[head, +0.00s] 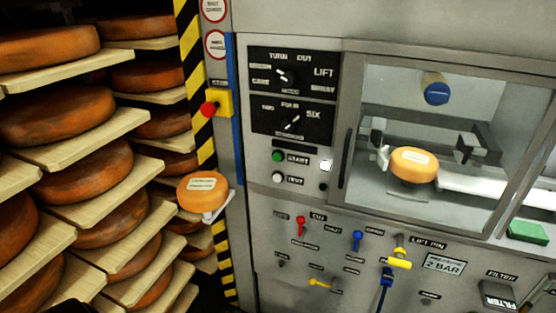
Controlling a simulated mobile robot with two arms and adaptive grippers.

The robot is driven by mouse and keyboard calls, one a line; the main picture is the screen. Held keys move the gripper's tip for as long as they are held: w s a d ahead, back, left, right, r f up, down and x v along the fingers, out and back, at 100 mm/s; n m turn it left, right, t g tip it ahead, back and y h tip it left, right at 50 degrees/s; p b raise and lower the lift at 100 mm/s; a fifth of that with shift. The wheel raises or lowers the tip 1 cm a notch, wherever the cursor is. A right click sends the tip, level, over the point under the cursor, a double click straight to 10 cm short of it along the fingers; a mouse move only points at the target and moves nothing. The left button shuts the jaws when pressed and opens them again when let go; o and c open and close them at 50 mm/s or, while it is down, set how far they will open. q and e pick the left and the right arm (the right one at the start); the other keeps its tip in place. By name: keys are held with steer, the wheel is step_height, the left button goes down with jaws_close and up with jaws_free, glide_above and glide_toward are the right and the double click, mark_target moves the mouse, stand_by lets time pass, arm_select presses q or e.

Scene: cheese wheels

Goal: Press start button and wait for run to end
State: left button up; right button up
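The green start button (278,156) sits on the grey machine's front panel, left of a START label. A white button (278,178) is just below it. A bright white round lamp or button (326,165) is to the right of the label. Behind the machine's window (384,85), an orange cheese wheel (413,164) with a pale label sits between dark clamp parts, under a blue-capped cylinder (436,88). Neither gripper can be made out; a small dark shape at the bottom left edge is too cut off to identify.
Wooden shelves (65,69) with several cheese wheels fill the left. A labelled cheese (203,192) rests on a small holder beside the machine. A red stop button (208,109) on a yellow box is above it. Coloured levers (357,240) line the lower panel.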

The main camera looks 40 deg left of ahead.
stand_by(0.3)
arm_select(q)
jaws_close()
stand_by(1.3)
